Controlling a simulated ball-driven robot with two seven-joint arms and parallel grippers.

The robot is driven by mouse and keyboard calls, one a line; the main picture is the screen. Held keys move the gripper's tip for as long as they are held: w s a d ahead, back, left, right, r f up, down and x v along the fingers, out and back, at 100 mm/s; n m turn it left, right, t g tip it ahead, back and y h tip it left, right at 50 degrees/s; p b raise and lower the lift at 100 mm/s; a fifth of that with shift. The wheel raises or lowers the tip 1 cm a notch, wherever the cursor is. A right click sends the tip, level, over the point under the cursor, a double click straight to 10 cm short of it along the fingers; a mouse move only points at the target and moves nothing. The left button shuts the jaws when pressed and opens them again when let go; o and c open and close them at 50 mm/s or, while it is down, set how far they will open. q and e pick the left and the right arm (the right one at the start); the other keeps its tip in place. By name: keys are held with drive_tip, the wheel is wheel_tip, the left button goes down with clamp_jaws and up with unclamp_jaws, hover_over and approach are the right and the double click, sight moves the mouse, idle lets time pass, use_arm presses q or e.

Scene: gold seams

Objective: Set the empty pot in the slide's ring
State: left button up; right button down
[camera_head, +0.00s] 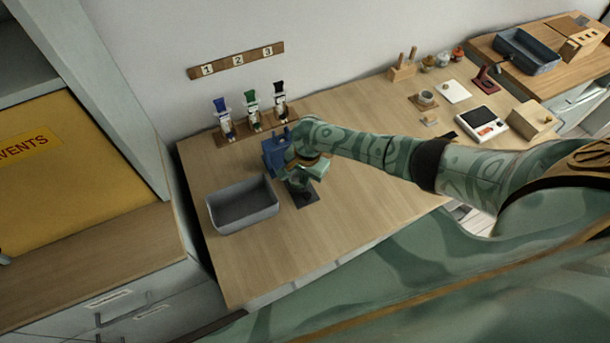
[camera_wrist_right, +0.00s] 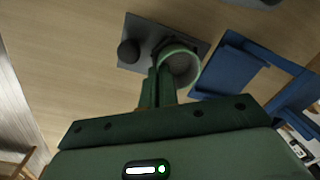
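The pot (camera_wrist_right: 181,66) is a small round cup with a green rim and a grey, empty-looking inside. It shows in the right wrist view above or at a dark plate (camera_wrist_right: 140,36) with a round black knob, which looks like the slide. I cannot tell whether the pot is seated; the ring is hidden under it. My right gripper (camera_wrist_right: 165,80) has its fingers close together at the pot's near rim and appears shut on it. In the head view the right gripper (camera_head: 303,181) is over the dark plate (camera_head: 306,198). My left gripper is not in view.
A blue stand (camera_head: 274,152) is close beside the right gripper, and also shows in the right wrist view (camera_wrist_right: 233,70). A grey bin (camera_head: 243,220) stands to the left. Several bottle-like holders stand behind on a rack (camera_head: 229,139). The table's front is clear.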

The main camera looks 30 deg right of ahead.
drive_tip(key=c, duration=1.6)
unclamp_jaws()
wheel_tip(320, 180, up, 5)
drive_tip(key=p, duration=0.6)
drive_tip(key=shift+s+d, duration=0.1)
drive_tip(key=shift+s, duration=0.05)
